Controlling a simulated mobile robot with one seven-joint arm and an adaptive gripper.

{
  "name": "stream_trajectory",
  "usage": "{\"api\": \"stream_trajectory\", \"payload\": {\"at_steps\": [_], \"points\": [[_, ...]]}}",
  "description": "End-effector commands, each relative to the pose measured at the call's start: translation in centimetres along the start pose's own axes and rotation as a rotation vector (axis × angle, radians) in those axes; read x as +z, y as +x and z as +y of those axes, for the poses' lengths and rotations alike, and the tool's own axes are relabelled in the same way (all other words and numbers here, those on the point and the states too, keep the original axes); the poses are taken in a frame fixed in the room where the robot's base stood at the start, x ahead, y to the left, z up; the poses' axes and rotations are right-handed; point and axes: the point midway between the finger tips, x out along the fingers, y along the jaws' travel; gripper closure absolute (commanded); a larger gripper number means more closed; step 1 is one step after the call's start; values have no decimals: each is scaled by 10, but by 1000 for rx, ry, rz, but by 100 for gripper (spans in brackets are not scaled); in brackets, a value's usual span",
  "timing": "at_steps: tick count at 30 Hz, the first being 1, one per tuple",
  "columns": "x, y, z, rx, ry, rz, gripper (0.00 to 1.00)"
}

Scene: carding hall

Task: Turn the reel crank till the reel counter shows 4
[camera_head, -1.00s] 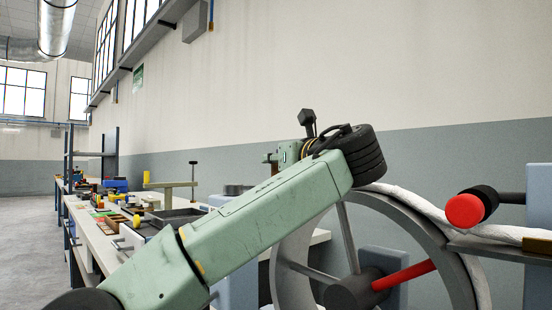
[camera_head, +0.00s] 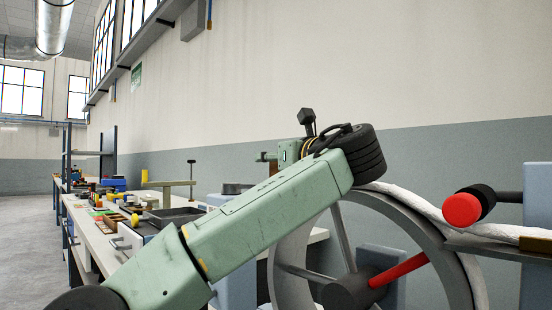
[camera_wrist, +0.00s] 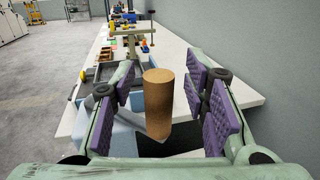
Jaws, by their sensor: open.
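The grey reel wheel (camera_head: 432,241) stands at the lower right of the head view, with a dark hub (camera_head: 348,291) and a red bar (camera_head: 400,269) slanting up to the right from it. Its lower part is cut off by the frame. In the wrist view a brown, cork-like upright cylinder (camera_wrist: 158,105), perhaps the crank handle, stands between the purple-padded jaws of my gripper (camera_wrist: 162,90). The jaws are open, with gaps visible on both sides of it. My arm hides part of the reel in the head view. I cannot make out a counter reading.
A red-ended black handle (camera_head: 462,209) sticks out at the right. A white strand (camera_head: 425,211) runs over the reel. A long bench (camera_head: 102,237) with trays and small items lies to the left. Grey floor (camera_head: 30,230) is clear at far left.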

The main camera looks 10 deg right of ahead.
Motion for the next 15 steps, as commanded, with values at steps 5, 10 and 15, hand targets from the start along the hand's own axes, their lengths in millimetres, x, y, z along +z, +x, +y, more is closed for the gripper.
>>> {"api": "stream_trajectory", "payload": {"at_steps": [5, 10, 15], "points": [[0, -3, 0, 0, 0, 0, 59], [0, -25, -1, -2, 0, -1, 59], [0, -63, -2, -5, 0, -2, 59]]}}
